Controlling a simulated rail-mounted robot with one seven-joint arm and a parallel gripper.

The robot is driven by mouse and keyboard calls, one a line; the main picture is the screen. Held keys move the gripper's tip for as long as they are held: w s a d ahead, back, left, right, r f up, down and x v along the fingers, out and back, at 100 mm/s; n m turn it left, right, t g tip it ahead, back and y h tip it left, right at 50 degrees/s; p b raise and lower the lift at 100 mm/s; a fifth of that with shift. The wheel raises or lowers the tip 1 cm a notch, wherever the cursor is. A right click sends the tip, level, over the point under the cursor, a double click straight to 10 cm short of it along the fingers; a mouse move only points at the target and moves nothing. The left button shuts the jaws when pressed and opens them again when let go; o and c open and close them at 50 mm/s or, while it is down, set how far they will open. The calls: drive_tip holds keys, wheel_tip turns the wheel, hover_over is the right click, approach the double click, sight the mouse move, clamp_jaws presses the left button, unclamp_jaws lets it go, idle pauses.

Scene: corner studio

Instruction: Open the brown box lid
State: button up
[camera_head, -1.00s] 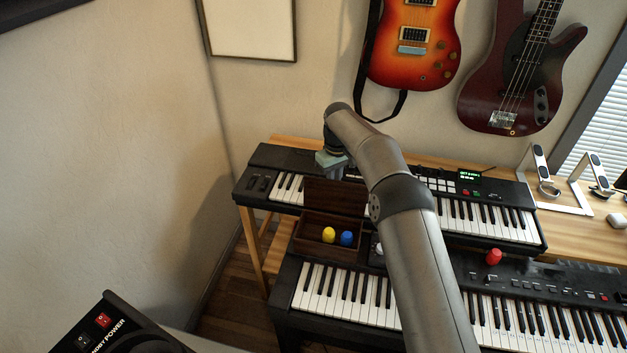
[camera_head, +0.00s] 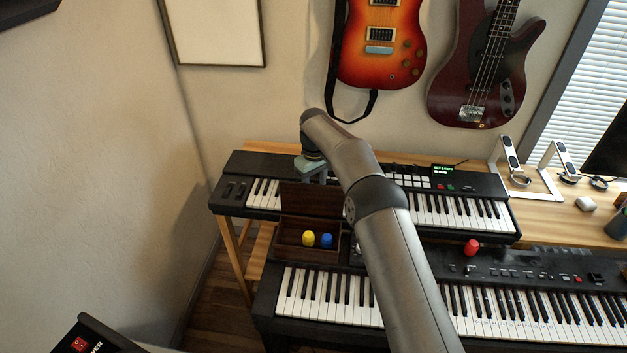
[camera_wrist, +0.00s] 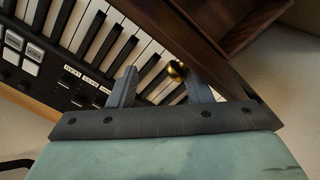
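The brown box (camera_head: 296,251) stands on the lower keyboard, its open top showing a yellow object (camera_head: 308,239) and a blue object (camera_head: 326,241) inside. Its brown lid (camera_head: 306,198) stands up at the box's rear edge, away from the opening. My gripper (camera_head: 313,178) is just above and behind the lid's upper edge. In the wrist view the lid (camera_wrist: 178,30) is a brown panel seen nearly edge-on, with a round gold knob (camera_wrist: 177,69). My gripper's fingers (camera_wrist: 160,90) are apart, with the knob between them. Whether a finger touches the lid is unclear.
An upper keyboard (camera_head: 452,210) lies behind the box, under my gripper. The lower keyboard (camera_head: 335,297) extends along the front. A red object (camera_head: 472,247) stands to the right. Guitars (camera_head: 380,40) hang on the wall behind. A wall stands close on the left.

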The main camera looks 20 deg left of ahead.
idle(0.3)
drive_tip(key=shift+r, duration=0.25)
wheel_tip(320, 180, up, 17)
drive_tip(key=p, duration=0.5)
drive_tip(key=shift+a, duration=0.1)
